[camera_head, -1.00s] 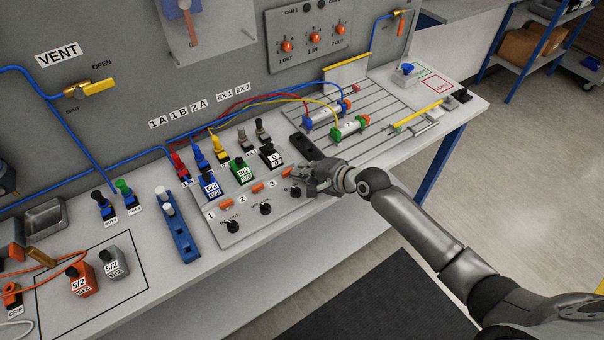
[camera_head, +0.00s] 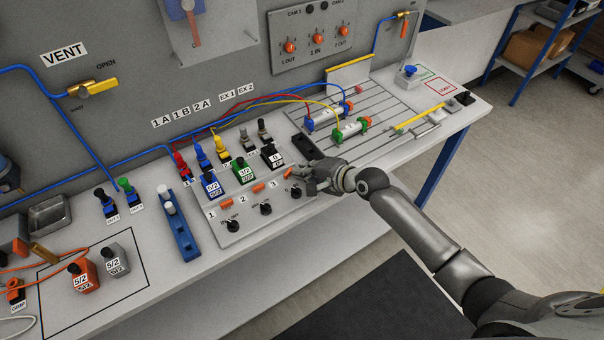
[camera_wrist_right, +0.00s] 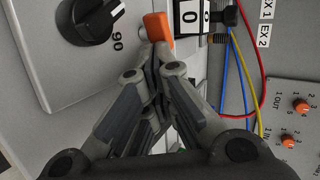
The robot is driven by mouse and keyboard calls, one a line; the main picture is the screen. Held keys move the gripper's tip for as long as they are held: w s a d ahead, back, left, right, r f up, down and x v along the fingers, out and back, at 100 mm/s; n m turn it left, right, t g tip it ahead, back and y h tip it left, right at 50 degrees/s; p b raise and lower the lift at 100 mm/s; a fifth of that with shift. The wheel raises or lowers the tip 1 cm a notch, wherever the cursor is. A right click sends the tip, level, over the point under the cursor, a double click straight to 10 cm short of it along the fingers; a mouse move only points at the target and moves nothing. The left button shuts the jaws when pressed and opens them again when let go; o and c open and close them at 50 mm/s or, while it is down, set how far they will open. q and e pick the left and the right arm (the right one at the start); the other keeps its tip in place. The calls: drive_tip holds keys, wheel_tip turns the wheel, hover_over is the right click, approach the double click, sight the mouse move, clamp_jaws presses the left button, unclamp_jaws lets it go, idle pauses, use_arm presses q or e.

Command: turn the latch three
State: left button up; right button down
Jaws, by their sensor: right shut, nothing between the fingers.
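Latch three is the small orange latch (camera_head: 287,173) to the right of the label 3 on the sloped grey panel. It also shows in the right wrist view as an orange block (camera_wrist_right: 158,28), beside a black knob and a white tag marked 0. My right gripper (camera_head: 305,178) is shut and empty, at the right end of the panel. In the right wrist view, its fingertips (camera_wrist_right: 156,52) are together just below the orange latch, touching it or very close. The fingers hide part of the latch's lower edge. My left gripper is not in view.
Latches one (camera_head: 226,204) and two (camera_head: 258,188) sit to the left on the same panel. Black knobs (camera_head: 265,208) line its front. Labelled valves (camera_head: 243,172) stand behind, with coloured hoses. A slotted plate with cylinders (camera_head: 350,128) lies to the right.

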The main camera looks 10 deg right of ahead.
drive_tip(key=shift+w+r, duration=0.1)
drive_tip(key=shift+w, duration=0.15)
drive_tip(key=shift+w+p, duration=0.3)
drive_tip(key=shift+w, duration=0.2)
